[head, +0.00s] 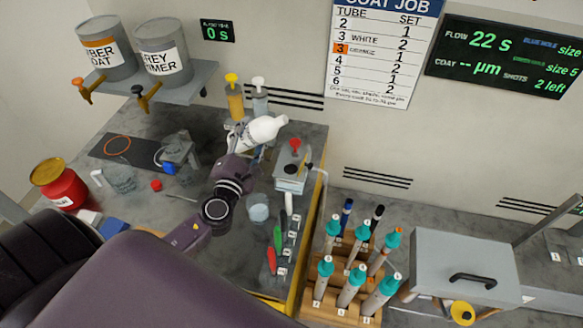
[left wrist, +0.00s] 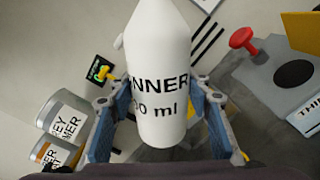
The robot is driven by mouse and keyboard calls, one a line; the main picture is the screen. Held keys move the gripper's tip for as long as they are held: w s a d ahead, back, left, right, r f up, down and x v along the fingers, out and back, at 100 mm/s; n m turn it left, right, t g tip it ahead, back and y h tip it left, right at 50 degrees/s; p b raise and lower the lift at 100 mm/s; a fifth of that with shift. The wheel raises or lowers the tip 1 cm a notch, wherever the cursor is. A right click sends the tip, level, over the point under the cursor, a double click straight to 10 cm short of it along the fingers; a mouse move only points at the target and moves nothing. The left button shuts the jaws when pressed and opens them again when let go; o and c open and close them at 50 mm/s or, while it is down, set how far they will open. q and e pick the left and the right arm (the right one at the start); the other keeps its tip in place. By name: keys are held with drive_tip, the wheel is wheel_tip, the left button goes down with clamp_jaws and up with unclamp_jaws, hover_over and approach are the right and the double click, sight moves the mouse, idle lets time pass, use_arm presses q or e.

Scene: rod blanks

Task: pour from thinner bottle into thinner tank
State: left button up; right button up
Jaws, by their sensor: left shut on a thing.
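The thinner bottle (head: 264,130) is white, and its lettering "NNER" shows in the left wrist view (left wrist: 165,55). My left gripper (head: 240,143) is shut around the bottle's body, with a finger on each side in the left wrist view (left wrist: 155,105). In the head view the bottle lies tilted over, its narrow end to the right, above and behind the thinner tank. The thinner tank (head: 288,184) is a grey box with a dark round opening and a red knob; its label "THIN" shows partly in the left wrist view (left wrist: 285,95). No liquid stream shows. My right gripper is not in view.
Yellow and grey pump bottles (head: 236,102) stand behind the held bottle. A clear cup (head: 258,208) stands in front of the tank. A wooden rack (head: 345,290) with teal-capped tubes is at front right. Two paint drums (head: 163,52) sit on a left shelf.

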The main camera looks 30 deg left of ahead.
use_arm(q)
drive_tip(key=shift+r, duration=0.2)
idle(0.5)
drive_tip(key=shift+a+r+m+p, duration=0.1)
drive_tip(key=shift+a+m+p, duration=0.05)
drive_tip(key=shift+m+p, duration=0.3)
drive_tip(key=shift+a, duration=0.1)
drive_tip(key=shift+s+a+r+m+p, duration=0.1)
drive_tip(key=shift+r+m+p, duration=0.05)
drive_tip(key=shift+m+p, duration=0.25)
idle(0.5)
drive_tip(key=shift+a+r+m+p, duration=0.15)
drive_tip(key=shift+m+p, duration=0.2)
drive_tip(key=shift+p, duration=0.3)
idle(0.4)
